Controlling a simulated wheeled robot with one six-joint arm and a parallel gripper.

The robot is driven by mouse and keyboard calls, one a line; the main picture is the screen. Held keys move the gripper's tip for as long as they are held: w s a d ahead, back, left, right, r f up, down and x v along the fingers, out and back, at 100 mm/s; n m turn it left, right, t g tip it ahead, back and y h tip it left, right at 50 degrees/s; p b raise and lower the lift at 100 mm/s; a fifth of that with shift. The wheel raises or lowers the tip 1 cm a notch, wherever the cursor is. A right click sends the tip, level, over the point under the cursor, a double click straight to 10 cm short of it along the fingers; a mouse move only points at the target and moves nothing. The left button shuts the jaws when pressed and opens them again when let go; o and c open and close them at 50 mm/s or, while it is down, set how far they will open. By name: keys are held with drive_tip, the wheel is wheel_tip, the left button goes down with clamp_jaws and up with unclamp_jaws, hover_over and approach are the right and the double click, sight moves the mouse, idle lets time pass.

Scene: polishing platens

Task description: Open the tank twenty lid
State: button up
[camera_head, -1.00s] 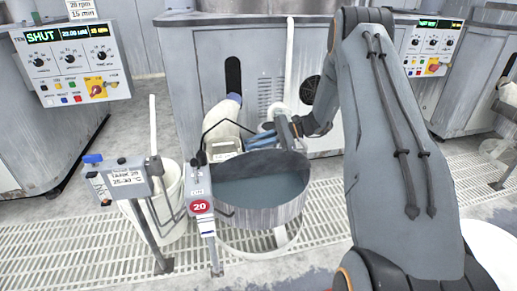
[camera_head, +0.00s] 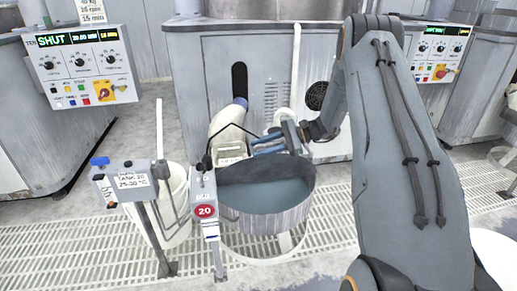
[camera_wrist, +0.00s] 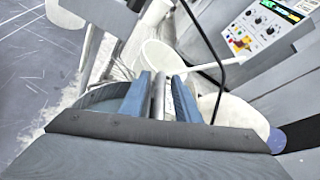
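Tank twenty (camera_head: 285,213) is a round grey tub with a red "20" disc (camera_head: 205,211) on a post at its front left. Blue-grey liquid (camera_head: 265,193) shows through its top. I cannot clearly make out a lid or how it sits. My gripper (camera_head: 262,145) is above the tank's back rim, its blue fingers pointing left. In the wrist view my gripper (camera_wrist: 161,80) has its two blue fingers apart. A thin grey bar (camera_wrist: 158,97) stands between them, and a gap seems to show beside it. Contact is hard to judge.
A white drum (camera_head: 228,122) and pale labelled container (camera_head: 229,152) stand behind the tank. A white bucket (camera_head: 172,225) and a "TANK 20" sign box (camera_head: 130,180) are at left. A grey machine (camera_head: 200,75) stands close behind. Floor grating (camera_head: 60,250) lies in front.

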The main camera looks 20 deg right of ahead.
sight(272, 144)
drive_tip(key=v, duration=0.7)
drive_tip(key=shift+p, duration=0.4)
